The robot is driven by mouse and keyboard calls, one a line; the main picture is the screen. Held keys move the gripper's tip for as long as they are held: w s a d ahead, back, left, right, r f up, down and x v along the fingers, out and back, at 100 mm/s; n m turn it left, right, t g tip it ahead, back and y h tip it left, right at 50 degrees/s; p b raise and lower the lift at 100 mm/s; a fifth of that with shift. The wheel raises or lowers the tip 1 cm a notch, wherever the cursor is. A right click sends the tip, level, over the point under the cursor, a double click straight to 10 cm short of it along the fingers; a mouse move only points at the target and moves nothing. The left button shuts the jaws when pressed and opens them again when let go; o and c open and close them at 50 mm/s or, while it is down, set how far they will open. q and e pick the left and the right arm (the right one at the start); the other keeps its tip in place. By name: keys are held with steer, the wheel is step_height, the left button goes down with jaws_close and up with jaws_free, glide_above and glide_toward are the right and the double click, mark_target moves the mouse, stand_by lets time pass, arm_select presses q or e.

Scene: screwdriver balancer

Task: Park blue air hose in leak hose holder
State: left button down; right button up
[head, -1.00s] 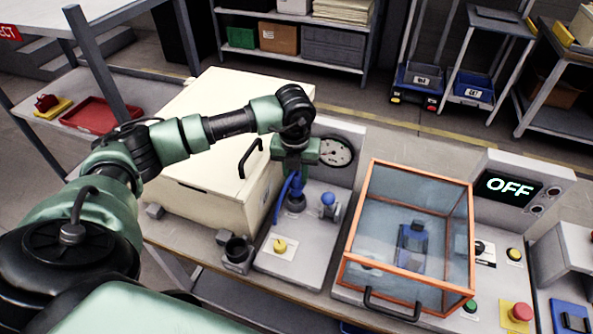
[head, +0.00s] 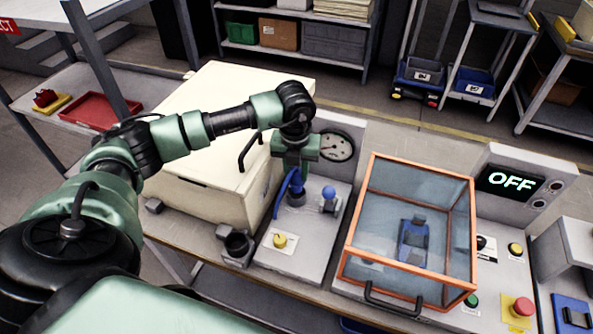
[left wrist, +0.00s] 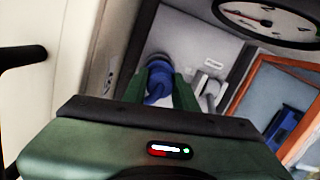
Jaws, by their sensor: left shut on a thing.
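My left gripper (head: 297,178) is over the grey test station, pointing down, shut on the blue air hose (head: 281,198). The hose hangs in a short curve beside the fingers, above a dark round fitting on the panel. In the left wrist view the blue hose end (left wrist: 157,90) sits between the green fingers (left wrist: 158,97); whether it touches the fitting cannot be told. A dark cup-like holder (head: 237,247) stands at the station's front left, apart from the hose; I cannot tell whether it is the leak hose holder. My right gripper is not in view.
A cream box (head: 215,140) with a black handle stands close left of the gripper. A gauge (head: 336,146) is behind it. A blue-topped valve (head: 328,194) and a yellow knob (head: 280,240) are nearby. An orange-framed clear enclosure (head: 377,277) stands to the right.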

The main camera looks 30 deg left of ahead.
mark_target(297, 181)
arm_select(q)
steer(key=shift+f+b, duration=0.4)
steer(key=shift+f, duration=0.05)
steer(key=shift+f+b, duration=1.35)
steer(key=shift+f, duration=0.25)
steer(key=c, duration=1)
jaws_free()
steer(key=shift+c, duration=0.2)
steer(key=shift+r, duration=0.1)
steer(key=r, duration=0.2)
steer(key=r+b, duration=0.1)
steer(key=r, duration=0.4)
steer(key=shift+s+d+r, duration=0.2)
steer(key=shift+s+r, duration=0.1)
steer(key=shift+s, duration=0.1)
